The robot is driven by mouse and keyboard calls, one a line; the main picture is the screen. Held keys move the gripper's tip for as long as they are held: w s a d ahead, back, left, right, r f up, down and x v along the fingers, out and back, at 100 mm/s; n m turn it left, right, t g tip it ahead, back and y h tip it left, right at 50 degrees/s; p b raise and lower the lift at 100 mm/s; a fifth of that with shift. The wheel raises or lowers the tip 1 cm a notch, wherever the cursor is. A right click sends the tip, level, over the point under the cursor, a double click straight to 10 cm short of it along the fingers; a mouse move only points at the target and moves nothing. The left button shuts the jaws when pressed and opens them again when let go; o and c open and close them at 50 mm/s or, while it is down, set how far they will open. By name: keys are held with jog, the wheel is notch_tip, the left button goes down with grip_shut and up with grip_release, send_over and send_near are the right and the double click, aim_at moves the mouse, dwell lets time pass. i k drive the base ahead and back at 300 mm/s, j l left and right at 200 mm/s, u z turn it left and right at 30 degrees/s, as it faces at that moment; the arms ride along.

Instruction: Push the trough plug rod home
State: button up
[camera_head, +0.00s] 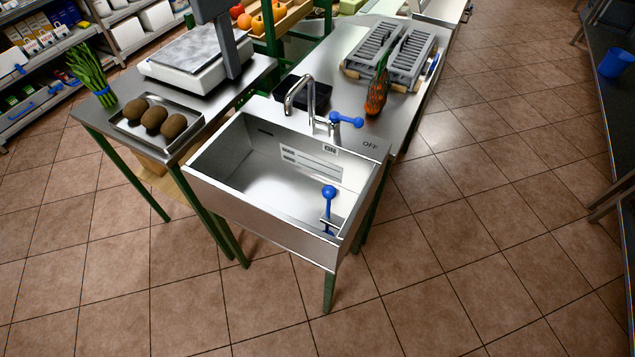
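The metal trough (270,175) stands in the middle of the view, open at the top and without visible water. A blue plug rod with a ball top (328,192) stands upright inside it near the right front corner. The rod passes by a small metal bracket, and a blue part shows at its foot near the trough floor. How far the rod sits down cannot be told. A curved tap (301,97) with a blue lever (346,121) is at the trough's back edge, near ON and OFF labels. My gripper is not in view.
A side table (222,97) at left holds a scale (192,58), a tray of brown kiwi-like fruit (153,118) and green stalks (90,72). Behind the trough are grey slatted racks (388,52) and a netted orange item (376,95). Tiled floor (450,270) is free in front and right.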

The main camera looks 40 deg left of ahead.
aim_at(328, 192)
jog(key=k+l+u, duration=0.1)
jog(key=u, duration=0.25)
jog(key=k+u, duration=0.1)
jog(key=u, duration=0.25)
jog(key=k+u, duration=0.15)
jog(key=u, duration=0.2)
